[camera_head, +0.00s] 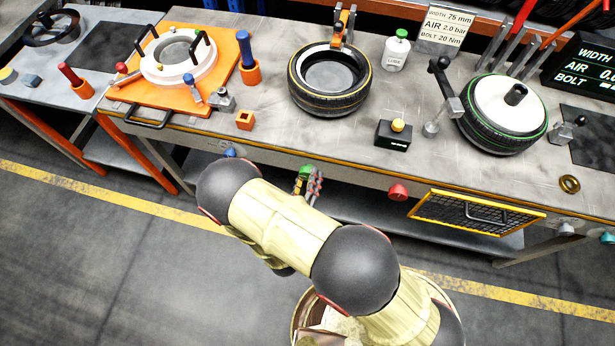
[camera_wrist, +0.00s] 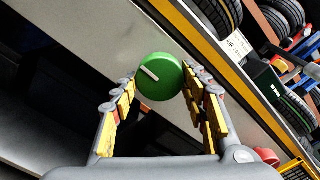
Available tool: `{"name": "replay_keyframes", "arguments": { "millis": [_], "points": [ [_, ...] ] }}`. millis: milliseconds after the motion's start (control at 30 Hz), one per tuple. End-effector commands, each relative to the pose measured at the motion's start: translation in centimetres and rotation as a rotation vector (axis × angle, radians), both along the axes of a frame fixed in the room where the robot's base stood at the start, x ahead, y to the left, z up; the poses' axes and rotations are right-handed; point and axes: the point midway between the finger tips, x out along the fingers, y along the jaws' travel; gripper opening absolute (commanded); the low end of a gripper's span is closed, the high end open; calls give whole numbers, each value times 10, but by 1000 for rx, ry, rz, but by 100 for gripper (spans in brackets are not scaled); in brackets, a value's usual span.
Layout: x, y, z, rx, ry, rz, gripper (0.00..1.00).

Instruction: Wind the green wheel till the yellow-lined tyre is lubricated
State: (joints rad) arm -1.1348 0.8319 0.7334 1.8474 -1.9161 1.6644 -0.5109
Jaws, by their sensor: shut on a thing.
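The green wheel (camera_wrist: 160,77) is a round knob with a pale bar mark on the front of the bench. In the wrist view it sits between the two fingertips of my gripper (camera_wrist: 156,84), which is shut on it. In the head view my gripper (camera_head: 310,184) is mostly hidden behind my arm, with a bit of the green wheel (camera_head: 304,172) showing at the bench's front edge. The yellow-lined tyre (camera_head: 331,104) lies flat on the bench above it, under an orange and black fixture (camera_head: 342,27). Whether its rubber is lubricated I cannot tell.
A white lube bottle (camera_head: 396,53) with a green cap stands right of the tyre. A green-lined tyre (camera_head: 503,142) lies farther right. The floor is clear.

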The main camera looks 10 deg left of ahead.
Motion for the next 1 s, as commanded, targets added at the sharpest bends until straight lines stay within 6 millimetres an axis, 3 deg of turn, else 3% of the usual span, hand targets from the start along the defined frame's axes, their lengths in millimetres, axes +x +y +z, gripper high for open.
{"name": "replay_keyframes", "arguments": {
  "millis": [400, 433, 733, 1000],
  "points": [
    [0, 1, 0, -4, 0, 2, 19],
    [0, 1, 0, -3, -1, 2, 46],
    [0, 1, 0, -4, 0, 1, 63],
    [0, 0, 0, -4, 0, 1, 63]
  ]
}}
